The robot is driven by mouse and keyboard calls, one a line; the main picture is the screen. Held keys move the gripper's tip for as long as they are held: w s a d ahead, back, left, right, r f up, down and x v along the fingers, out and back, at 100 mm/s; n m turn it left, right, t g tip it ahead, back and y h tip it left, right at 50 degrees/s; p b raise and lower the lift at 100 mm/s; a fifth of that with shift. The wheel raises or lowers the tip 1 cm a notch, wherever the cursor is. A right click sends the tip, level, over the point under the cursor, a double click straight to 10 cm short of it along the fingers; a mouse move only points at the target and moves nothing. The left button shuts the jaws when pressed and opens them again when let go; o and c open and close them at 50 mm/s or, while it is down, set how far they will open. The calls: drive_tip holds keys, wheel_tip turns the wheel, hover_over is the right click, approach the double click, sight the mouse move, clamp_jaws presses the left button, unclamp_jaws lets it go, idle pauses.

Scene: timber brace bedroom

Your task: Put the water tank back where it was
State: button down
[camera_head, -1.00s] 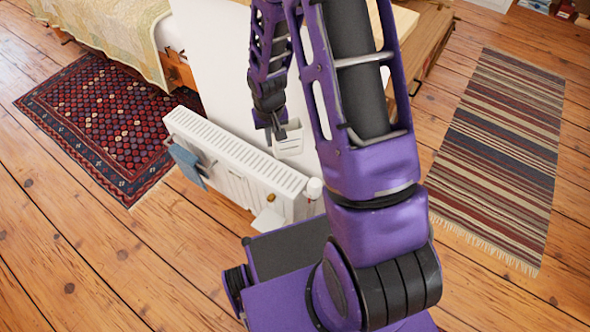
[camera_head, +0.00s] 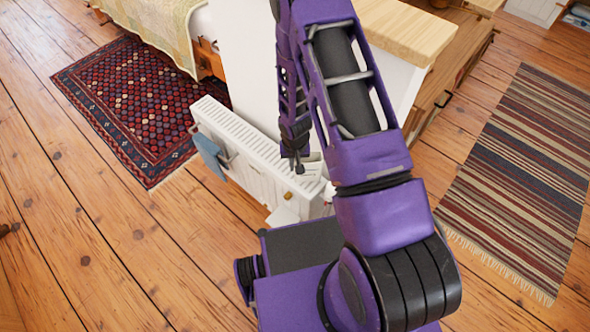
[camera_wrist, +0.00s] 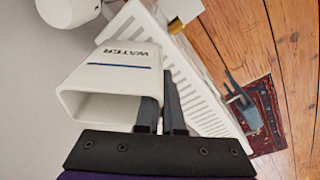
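The water tank (camera_wrist: 110,78) is a white, open-mouthed box marked WATER with a dark line, at the left centre of the wrist view. My gripper (camera_wrist: 161,102) has its two dark fingers close together on either side of the tank's right wall, one at the inside and one outside. In the head view the tank (camera_head: 313,171) is small and partly hidden by my arm. There my gripper (camera_head: 297,168) points down at the radiator's far side. The white radiator (camera_head: 243,137) is right beside the tank; whether they touch I cannot tell.
A white valve knob (camera_wrist: 68,10) and a brass fitting (camera_wrist: 184,12) are near the tank. A white wall (camera_head: 247,60) stands behind. A red rug (camera_head: 135,105) and a striped rug (camera_head: 520,170) lie on open wooden floor.

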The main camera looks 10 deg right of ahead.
drive_tip(key=shift+f, duration=1.2)
drive_tip(key=shift+f+b, duration=0.25)
drive_tip(key=shift+b, duration=0.1)
drive_tip(key=c, duration=1)
unclamp_jaws()
drive_tip(key=shift+c, duration=0.2)
drive_tip(key=shift+r, duration=0.1)
drive_tip(key=r, duration=0.4)
drive_tip(key=s+r+p, duration=0.1)
drive_tip(key=r, duration=0.3)
drive_tip(key=r+p, duration=0.1)
drive_tip(key=r, duration=0.3)
drive_tip(key=shift+s+a+r, duration=0.1)
drive_tip(key=shift+s, duration=0.1)
